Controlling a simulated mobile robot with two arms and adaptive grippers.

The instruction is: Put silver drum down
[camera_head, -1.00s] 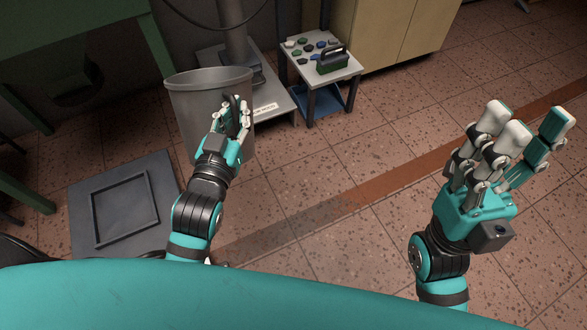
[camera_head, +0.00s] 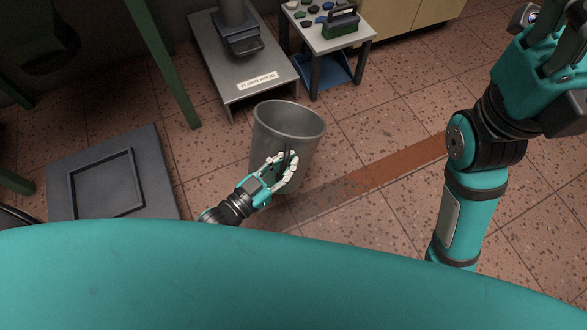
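The silver drum (camera_head: 277,139) is an open-topped grey bucket, upright in the middle of the view, with its rim tilted a little towards me. It is at or close to the tiled floor; I cannot tell if its base touches. My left gripper (camera_head: 283,165) is at the near side of the drum, its pale fingers curled around a dark part there, which looks like a handle. The fingers hide the lower near wall. My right gripper (camera_head: 556,48) is raised at the top right, partly cut off by the frame, away from the drum; its finger state is unclear.
A grey platform (camera_head: 262,92) with a floor label stands behind the drum. A small table (camera_head: 355,35) with a green toolbox (camera_head: 340,24) is at the back. A dark square floor plate (camera_head: 150,165) lies left. Open tiles are right of the drum.

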